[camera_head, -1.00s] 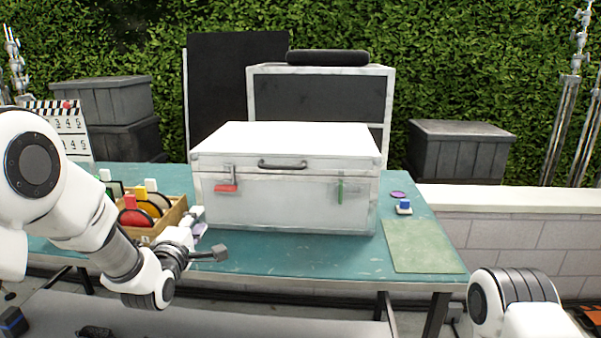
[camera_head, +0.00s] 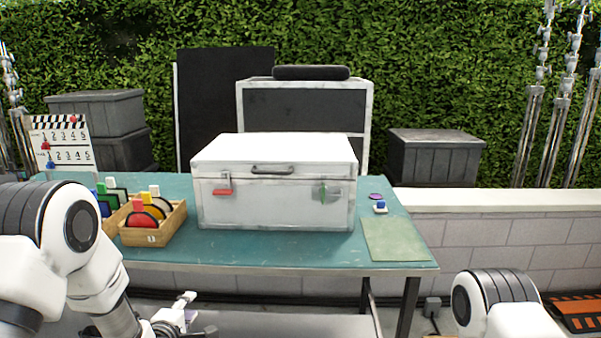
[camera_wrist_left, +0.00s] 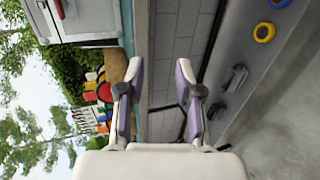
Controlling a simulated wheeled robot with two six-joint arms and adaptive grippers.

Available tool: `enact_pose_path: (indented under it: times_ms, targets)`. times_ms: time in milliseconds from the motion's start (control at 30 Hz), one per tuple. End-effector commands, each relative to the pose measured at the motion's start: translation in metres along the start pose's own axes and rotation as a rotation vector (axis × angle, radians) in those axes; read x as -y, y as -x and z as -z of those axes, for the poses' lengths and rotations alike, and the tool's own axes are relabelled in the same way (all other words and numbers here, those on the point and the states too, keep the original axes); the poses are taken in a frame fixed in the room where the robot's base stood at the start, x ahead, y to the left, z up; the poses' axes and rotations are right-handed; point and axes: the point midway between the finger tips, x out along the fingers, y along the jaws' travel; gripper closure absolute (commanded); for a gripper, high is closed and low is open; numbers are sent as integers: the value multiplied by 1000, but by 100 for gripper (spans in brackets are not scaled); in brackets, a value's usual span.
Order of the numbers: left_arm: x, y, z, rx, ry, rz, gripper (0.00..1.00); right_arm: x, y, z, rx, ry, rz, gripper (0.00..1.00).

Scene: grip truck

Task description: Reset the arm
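My left arm comes in from the left in the head view, bent low in front of the table. My left gripper (camera_head: 192,312) is below the table's front edge, partly cut off by the picture's bottom. In the left wrist view the two fingers of the left gripper (camera_wrist_left: 158,85) stand apart with nothing between them, so it is open and empty. My right arm shows only as a white and dark joint at the lower right of the head view. The right gripper is out of view.
A closed white case (camera_head: 275,203) stands on the teal table (camera_head: 240,254). Wooden boxes of coloured discs (camera_head: 152,222) stand left of it, with a clapperboard (camera_head: 62,148) behind. A green mat (camera_head: 396,240) and a blue button (camera_head: 380,206) are at the right. A low block wall (camera_head: 530,225) runs right.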

Motion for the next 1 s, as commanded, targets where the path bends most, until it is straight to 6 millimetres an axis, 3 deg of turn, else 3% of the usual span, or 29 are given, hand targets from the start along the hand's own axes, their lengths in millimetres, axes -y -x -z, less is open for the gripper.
enact_pose_path:
  times_ms: [167, 267, 367, 400, 500, 600, 667, 800, 1000]
  targets:
    - [92, 34, -2, 4, -65, 236, 65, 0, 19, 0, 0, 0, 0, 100]
    - [162, 77, -5, 35, -186, 441, 65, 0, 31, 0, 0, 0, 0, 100]
    - [229, 141, -7, 121, -374, 672, 65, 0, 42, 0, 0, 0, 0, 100]
    - [252, 170, -8, 176, -462, 762, 65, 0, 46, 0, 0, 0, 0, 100]
    - [294, 250, -10, 396, -731, 973, 65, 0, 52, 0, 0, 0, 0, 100]
    - [308, 298, -12, 654, -1004, 1053, 65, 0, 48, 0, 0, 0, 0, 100]
    - [310, 311, -12, 776, -1125, 1054, 65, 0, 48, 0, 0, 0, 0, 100]
    - [312, 315, -12, 911, -1278, 1015, 65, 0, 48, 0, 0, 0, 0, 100]
    - [312, 314, -12, 921, -1297, 1005, 65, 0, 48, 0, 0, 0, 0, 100]
